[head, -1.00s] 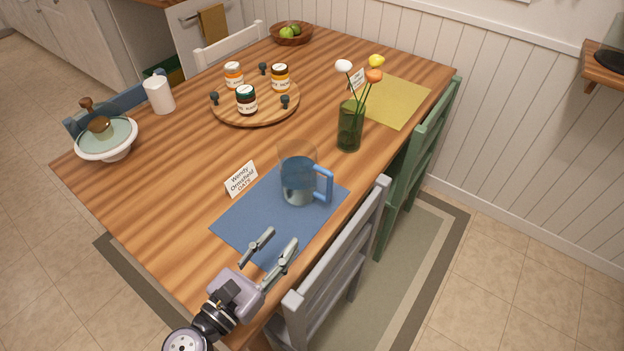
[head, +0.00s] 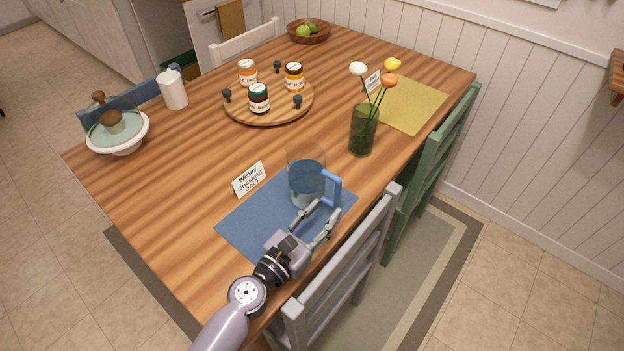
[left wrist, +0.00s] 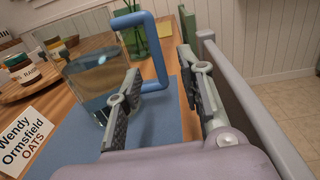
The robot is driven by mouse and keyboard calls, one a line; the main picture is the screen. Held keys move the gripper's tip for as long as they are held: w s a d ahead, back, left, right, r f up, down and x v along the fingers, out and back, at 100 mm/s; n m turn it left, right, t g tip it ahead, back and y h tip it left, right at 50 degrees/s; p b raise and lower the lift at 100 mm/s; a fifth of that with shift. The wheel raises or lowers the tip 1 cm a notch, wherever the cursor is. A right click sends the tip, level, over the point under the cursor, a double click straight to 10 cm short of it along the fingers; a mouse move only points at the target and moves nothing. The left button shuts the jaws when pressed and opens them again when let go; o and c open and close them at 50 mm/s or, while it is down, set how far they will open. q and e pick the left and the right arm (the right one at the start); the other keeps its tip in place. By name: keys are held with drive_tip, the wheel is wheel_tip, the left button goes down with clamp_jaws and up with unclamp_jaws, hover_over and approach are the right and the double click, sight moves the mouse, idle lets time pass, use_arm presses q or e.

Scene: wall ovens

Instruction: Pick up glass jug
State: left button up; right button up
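The glass jug (head: 304,182) stands upright on the blue placemat (head: 254,222). It is clear with a bluish lower part, and its blue handle (head: 332,188) points right. My left gripper (head: 322,220) is open just in front of the jug, its fingers toward the handle. In the left wrist view the jug (left wrist: 92,82) is beyond the left finger, and the handle (left wrist: 157,50) shows ahead between the two fingers (left wrist: 166,92). I cannot tell if a finger touches the jug. My right gripper is not in view.
A green vase with flowers (head: 363,132) stands behind the jug. A name card (head: 249,179) is at its left. A grey chair (head: 345,262) is close to the right of my left gripper. A round board with jars (head: 240,108) is farther back. Bare wood lies left of the placemat.

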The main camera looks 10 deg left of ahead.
sight(335, 195)
use_arm(q)
drive_tip(key=shift+x, duration=0.8)
drive_tip(key=x, duration=0.4)
drive_tip(key=shift+w+a+r+p, duration=0.15)
drive_tip(key=shift+w+r+p, duration=0.1)
drive_tip(key=shift+p, duration=0.15)
drive_tip(key=shift+w+d, duration=0.3)
drive_tip(key=shift+w, duration=0.15)
drive_tip(key=shift+s, duration=0.1)
drive_tip(key=shift+c, duration=0.4)
clamp_jaws()
drive_tip(key=shift+r, duration=0.1)
